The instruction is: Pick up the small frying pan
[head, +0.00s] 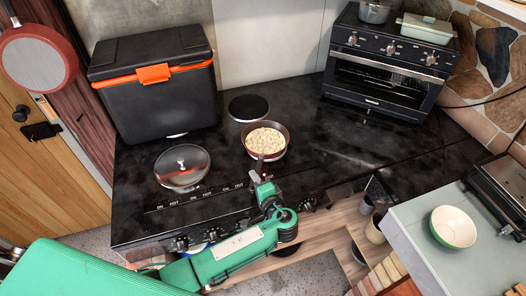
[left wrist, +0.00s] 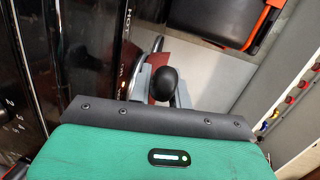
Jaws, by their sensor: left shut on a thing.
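The small frying pan (head: 281,153), reddish-brown and filled with pale round pieces, is on the black stovetop in the head view, just in front of the black round burner. Its handle (head: 260,166) points toward me. My left gripper (head: 261,178) is at the handle and shut on it. In the left wrist view, the dark rounded handle end (left wrist: 165,83) shows between the gripper fingers, with part of the reddish pan (left wrist: 183,60) behind it. I cannot tell whether the pan touches the stovetop. My right gripper is not in view.
A glass lid (head: 182,167) lies on the stovetop (head: 220,178) to the left. A black cooler with an orange latch (head: 153,74) stands behind it. A toaster oven (head: 380,75) is at the back right. A bowl (head: 454,228) stands on the grey counter at right.

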